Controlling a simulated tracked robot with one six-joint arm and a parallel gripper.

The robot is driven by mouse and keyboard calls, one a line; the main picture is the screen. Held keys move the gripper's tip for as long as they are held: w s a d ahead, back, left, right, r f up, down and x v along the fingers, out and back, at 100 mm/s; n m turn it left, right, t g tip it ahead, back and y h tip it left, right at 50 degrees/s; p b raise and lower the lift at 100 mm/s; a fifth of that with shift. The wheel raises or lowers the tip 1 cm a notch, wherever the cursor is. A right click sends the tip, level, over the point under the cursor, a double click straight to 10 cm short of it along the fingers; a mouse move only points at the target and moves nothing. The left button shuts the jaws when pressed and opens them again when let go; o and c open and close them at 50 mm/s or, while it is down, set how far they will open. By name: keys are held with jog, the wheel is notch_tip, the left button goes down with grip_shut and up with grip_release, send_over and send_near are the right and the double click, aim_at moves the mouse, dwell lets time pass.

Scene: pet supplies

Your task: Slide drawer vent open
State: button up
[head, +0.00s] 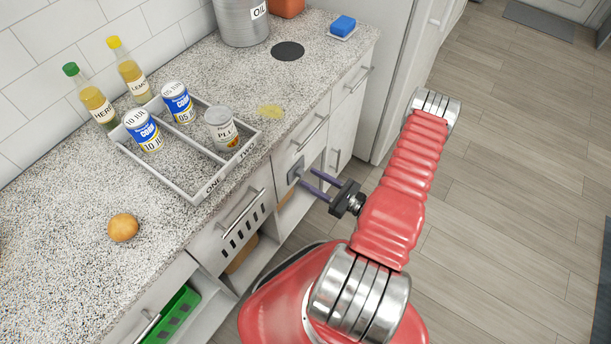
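Whether the slots are open or covered is hard to tell. To its right, a small grey square plate (294,171) sits on the neighbouring front. My gripper (304,177) has two purple fingers, spread apart, pointing at this plate. The fingertips are at or very near the plate; I cannot tell if they touch it. Nothing shows between the fingers.
On the speckled counter (60,220) stand a divided tray (185,190) with cans, two bottles (92,97), a round brown item (123,227) and a metal canister (240,22).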

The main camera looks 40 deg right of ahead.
aim_at(303, 174)
jog(key=shift+x, duration=1.65)
jog(key=shift+c, duration=0.4)
grip_shut()
